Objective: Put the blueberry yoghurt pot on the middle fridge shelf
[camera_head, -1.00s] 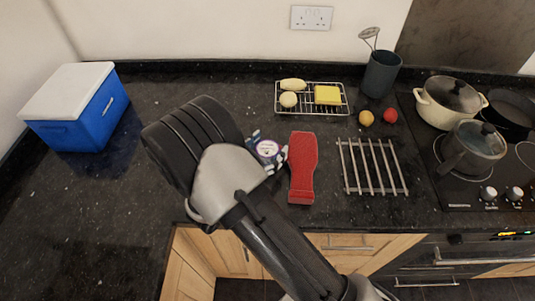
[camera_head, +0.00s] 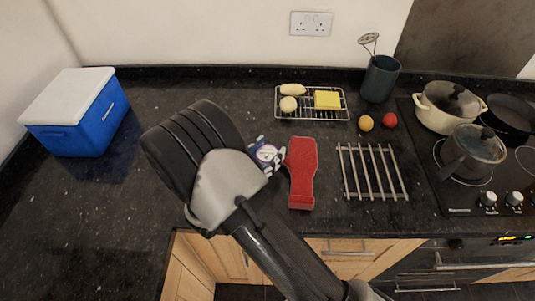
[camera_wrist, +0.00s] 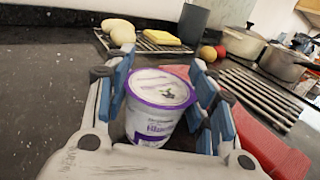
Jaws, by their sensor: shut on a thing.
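The blueberry yoghurt pot (camera_wrist: 160,102) is white with a purple-rimmed lid and purple lettering, and stands roughly upright in the wrist view. My gripper (camera_wrist: 163,95) is shut on it, with blue-padded fingers on either side. In the head view the pot's lid (camera_head: 266,153) shows between the fingers (camera_head: 267,154), just beyond my dark wrist and left of a red spoon rest. I cannot tell whether the pot's base touches the worktop. The fridge and its middle shelf are not in view.
The red spoon rest (camera_head: 302,175) lies close to the right of my gripper. A metal trivet (camera_head: 371,172), a wire rack with food (camera_head: 312,117) and a hob with pots (camera_head: 477,148) are farther right. A blue cool box (camera_head: 75,115) stands left. The worktop's left front is clear.

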